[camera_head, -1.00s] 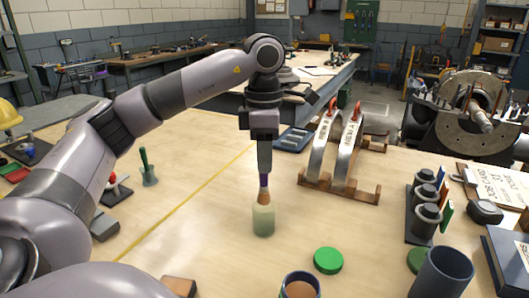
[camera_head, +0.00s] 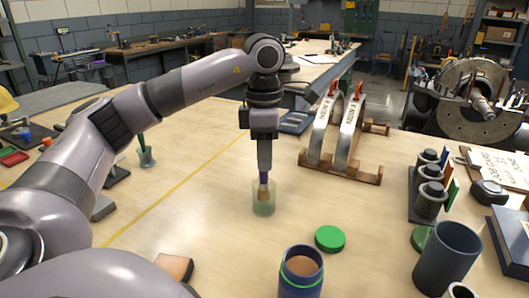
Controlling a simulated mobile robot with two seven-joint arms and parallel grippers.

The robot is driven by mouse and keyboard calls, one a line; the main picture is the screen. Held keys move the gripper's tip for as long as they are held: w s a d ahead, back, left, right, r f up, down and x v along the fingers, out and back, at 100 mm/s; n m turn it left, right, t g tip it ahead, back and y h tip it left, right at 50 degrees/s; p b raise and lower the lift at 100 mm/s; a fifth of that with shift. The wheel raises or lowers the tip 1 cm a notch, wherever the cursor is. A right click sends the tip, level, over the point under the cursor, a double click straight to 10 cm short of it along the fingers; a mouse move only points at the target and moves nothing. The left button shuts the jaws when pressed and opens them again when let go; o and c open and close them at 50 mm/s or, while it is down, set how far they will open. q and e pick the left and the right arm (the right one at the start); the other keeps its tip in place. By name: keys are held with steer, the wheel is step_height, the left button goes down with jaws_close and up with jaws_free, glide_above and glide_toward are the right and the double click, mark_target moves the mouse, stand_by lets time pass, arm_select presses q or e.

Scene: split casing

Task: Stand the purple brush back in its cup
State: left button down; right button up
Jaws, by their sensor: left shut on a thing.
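The purple brush (camera_head: 263,179) hangs upright from my left gripper (camera_head: 264,170), with its tan bristle end down. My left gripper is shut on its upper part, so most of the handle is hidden. The brush's lower end is inside the pale green, see-through cup (camera_head: 264,209), showing through its wall. The cup stands upright on the table. Whether the bristles touch the cup's bottom cannot be told. My right gripper is not in view.
A green lid (camera_head: 329,239) lies right of the cup, and a dark blue jar (camera_head: 301,275) stands in front. Two metal arches (camera_head: 347,130) on a wooden base stand behind right. Another cup with a green brush (camera_head: 146,156) is at left.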

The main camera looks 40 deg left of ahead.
arm_select(q)
steer(key=c, duration=0.9)
jaws_free()
step_height(320, 180, up, 6)
steer(key=shift+r+p, duration=0.1)
steer(key=shift+p, duration=0.5)
steer(key=shift+r, duration=0.5)
steer(key=shift+s+f, duration=0.1)
steer(key=shift+s, duration=0.05)
